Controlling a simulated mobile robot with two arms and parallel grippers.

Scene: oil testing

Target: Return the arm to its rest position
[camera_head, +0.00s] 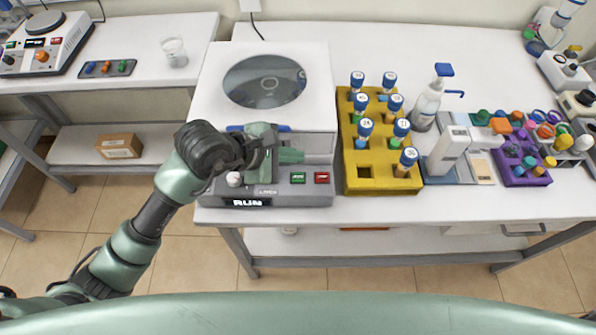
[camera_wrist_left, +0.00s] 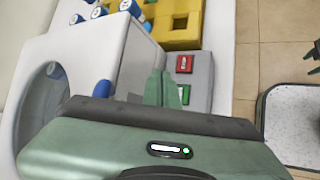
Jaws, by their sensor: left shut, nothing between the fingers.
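My left arm (camera_head: 133,240) comes in from the left and reaches over the front of the centrifuge (camera_head: 308,90). My left gripper (camera_head: 297,156) is shut and empty, with its fingers just above the centrifuge's control panel. In the left wrist view the closed green fingers (camera_wrist_left: 168,88) point towards the panel side, near the red button (camera_wrist_left: 184,64) and the green button. I cannot tell whether the fingertips touch the panel. The lid window (camera_head: 264,81) shows behind the gripper.
A yellow rack (camera_head: 376,176) with several blue-capped tubes stands right of the centrifuge. Farther right are a wash bottle (camera_head: 428,105), a purple rack (camera_head: 523,177) and other instruments. A hotplate (camera_head: 44,45) and a beaker (camera_head: 174,51) sit on the left table. The gap between the tables is open floor.

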